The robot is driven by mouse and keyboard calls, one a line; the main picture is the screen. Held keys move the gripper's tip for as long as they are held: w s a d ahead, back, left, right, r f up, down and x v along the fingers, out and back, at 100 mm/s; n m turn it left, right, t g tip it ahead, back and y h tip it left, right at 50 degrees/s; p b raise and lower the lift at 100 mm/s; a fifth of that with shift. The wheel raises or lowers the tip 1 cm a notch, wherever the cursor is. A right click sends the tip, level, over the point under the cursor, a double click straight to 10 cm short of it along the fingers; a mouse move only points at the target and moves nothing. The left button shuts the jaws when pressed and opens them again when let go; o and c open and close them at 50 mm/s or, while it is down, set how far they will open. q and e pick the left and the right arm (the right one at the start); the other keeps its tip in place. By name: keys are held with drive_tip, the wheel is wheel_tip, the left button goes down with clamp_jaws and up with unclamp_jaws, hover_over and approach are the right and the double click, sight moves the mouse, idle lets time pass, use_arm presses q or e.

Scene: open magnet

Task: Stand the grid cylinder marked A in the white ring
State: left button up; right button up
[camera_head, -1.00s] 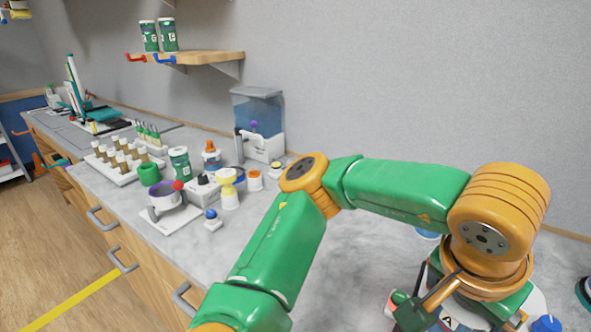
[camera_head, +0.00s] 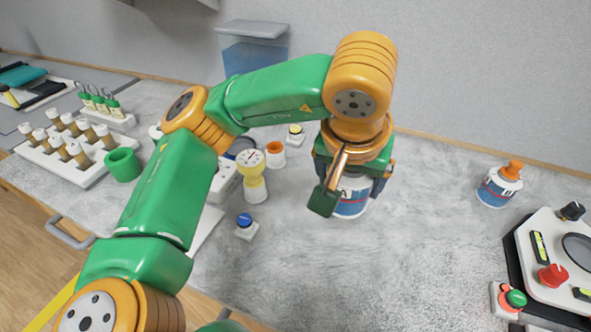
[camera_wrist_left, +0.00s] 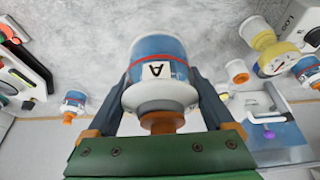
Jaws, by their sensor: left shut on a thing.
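My left gripper (camera_head: 351,182) comes down from above with its fingers on either side of a blue and white cylinder (camera_head: 351,204). In the left wrist view the gripper (camera_wrist_left: 160,92) is shut on this cylinder (camera_wrist_left: 155,50), which has a red line, an upside-down letter A on its label and an orange top towards the palm. In the head view the cylinder is upright over the grey counter; I cannot tell whether its base touches it. My gripper and wrist hide its upper part. I cannot pick out a white ring. My right gripper is not in view.
A similar blue bottle with an orange top (camera_head: 499,186) stands right. A white panel device (camera_head: 545,228) and a green button (camera_head: 515,298) are at far right. A yellow gauge (camera_head: 251,165) and a blue button (camera_head: 245,224) are left. The front middle counter (camera_head: 370,270) is clear.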

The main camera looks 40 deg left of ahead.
use_arm(q)
drive_tip(key=w+a+f, duration=0.2)
drive_tip(key=a+f, duration=0.1)
drive_tip(key=w+a+f, duration=0.3)
drive_tip(key=a, duration=0.1)
drive_tip(key=w+a+f+p, duration=0.1)
drive_tip(key=w+a+f, duration=0.1)
drive_tip(key=a+f, duration=0.1)
drive_tip(key=shift+w+a+f, duration=0.15)
drive_tip(key=shift+a+f, duration=0.2)
wheel_tip(320, 180, down, 2)
drive_tip(key=shift+f+p, duration=0.2)
drive_tip(key=shift+p, duration=0.4)
drive_tip(key=shift+f, duration=0.25)
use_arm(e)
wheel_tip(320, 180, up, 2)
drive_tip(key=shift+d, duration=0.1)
use_arm(q)
drive_tip(key=shift+f, duration=0.15)
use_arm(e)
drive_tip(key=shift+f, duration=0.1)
